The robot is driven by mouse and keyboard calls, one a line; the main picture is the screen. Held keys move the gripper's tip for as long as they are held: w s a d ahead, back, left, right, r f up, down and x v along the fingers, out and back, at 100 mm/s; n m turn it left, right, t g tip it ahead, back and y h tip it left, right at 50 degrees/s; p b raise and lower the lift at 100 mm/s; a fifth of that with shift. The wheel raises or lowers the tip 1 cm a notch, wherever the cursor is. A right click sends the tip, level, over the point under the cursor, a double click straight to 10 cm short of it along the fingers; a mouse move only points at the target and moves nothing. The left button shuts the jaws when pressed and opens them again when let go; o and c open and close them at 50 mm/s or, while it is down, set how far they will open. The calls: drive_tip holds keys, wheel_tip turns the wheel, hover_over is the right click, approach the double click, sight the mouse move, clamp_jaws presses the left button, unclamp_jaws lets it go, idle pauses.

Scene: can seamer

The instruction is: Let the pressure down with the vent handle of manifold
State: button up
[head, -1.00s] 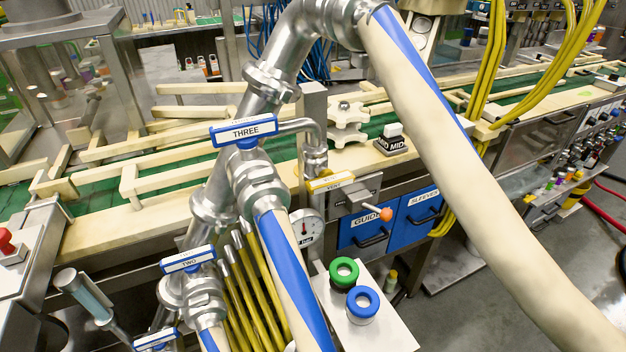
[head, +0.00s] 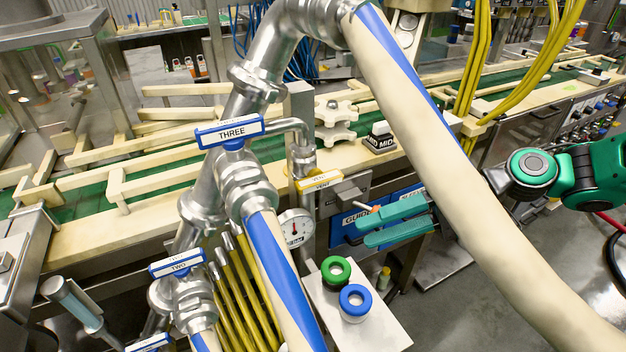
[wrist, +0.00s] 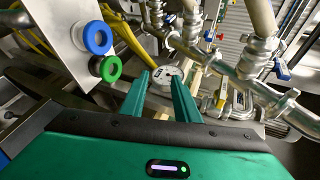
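The vent handle (head: 320,181) is a yellow lever labelled VENT, on a metal elbow of the manifold (head: 245,185) at the centre of the head view. A round pressure gauge (head: 296,227) sits just below left of it; its reading is too small to tell. My gripper (head: 360,229) has come in from the right, behind the thick beige hose. Its two teal fingers are apart and empty, right of and below the vent handle, not touching it as far as I can see.
The beige hose (head: 450,170) crosses in front of my arm. Blue levers marked THREE (head: 229,131) and TWO (head: 177,263) stand to the left. A grey block with an orange-tipped lever (head: 348,195) is close to my fingers. Green (head: 335,271) and blue (head: 355,302) rings stand on a pale panel below.

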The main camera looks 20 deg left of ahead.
sight(298, 183)
drive_tip(key=a+r+g+y, duration=0.1)
drive_tip(key=r, duration=0.2)
drive_tip(key=a+r+y, duration=0.1)
drive_tip(key=r, duration=0.2)
drive_tip(key=a+r+g+y, duration=0.1)
drive_tip(key=a+r+y, duration=0.1)
drive_tip(key=r, duration=0.1)
drive_tip(key=shift+s+r+n+g, duration=0.2)
drive_tip(key=shift+n+g, duration=0.1)
drive_tip(key=shift+n, duration=0.1)
drive_tip(key=shift+w+a, duration=0.15)
drive_tip(key=shift+w, duration=0.05)
drive_tip(key=x, duration=1)
drive_tip(key=shift+w+a+f, duration=0.1)
